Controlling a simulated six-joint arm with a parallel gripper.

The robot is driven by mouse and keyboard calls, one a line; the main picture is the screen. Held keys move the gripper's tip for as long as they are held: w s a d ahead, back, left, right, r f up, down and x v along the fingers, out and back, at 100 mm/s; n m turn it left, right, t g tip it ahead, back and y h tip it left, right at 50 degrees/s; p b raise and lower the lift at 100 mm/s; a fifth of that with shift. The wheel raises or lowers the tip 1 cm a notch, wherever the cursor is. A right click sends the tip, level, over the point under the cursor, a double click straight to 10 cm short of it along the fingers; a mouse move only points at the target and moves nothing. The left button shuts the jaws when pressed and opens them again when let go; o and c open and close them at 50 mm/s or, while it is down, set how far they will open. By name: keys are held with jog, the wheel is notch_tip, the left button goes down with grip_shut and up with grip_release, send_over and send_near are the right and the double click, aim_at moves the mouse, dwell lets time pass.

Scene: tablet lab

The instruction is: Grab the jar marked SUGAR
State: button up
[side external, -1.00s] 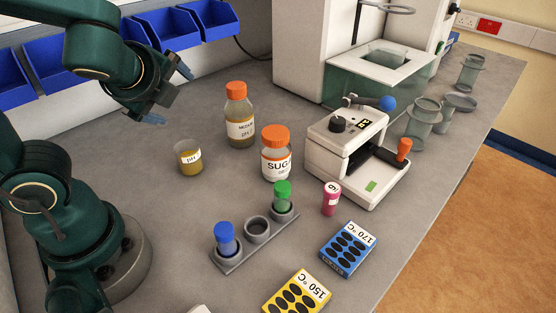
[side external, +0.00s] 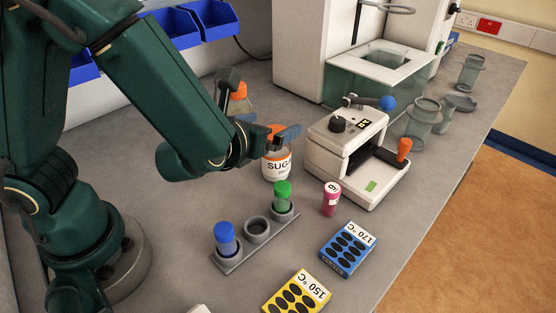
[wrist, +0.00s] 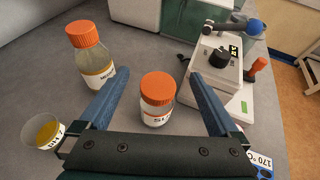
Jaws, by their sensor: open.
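The SUGAR jar (side external: 276,165) is a clear jar with an orange lid, standing upright on the grey bench; its label is partly readable. In the wrist view the jar (wrist: 156,100) stands between and beyond my two blue fingers. My gripper (side external: 266,138) is open and close to the jar's lid in the side view, one finger passing in front of or beside the lid. In the wrist view my gripper (wrist: 160,98) shows both fingers spread wide, with a gap on each side of the jar. I cannot tell whether a finger touches it.
A taller orange-capped bottle (wrist: 90,55) stands left of the jar, with a pH beaker (wrist: 43,131) nearer. A white device (side external: 345,150) with a blue-knobbed lever stands close right. A tube rack (side external: 257,232) and a pink vial (side external: 331,198) are in front.

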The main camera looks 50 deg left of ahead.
aim_at(276, 154)
jog(key=shift+f, duration=0.75)
jog(key=f, duration=0.1)
jog(key=w+f, duration=0.1)
jog(key=f, duration=0.1)
jog(key=shift+w+a, duration=0.2)
jog(key=shift+a, duration=0.1)
jog(key=shift+w+a+f, duration=0.2)
jog(key=shift+w, duration=0.4)
grip_shut()
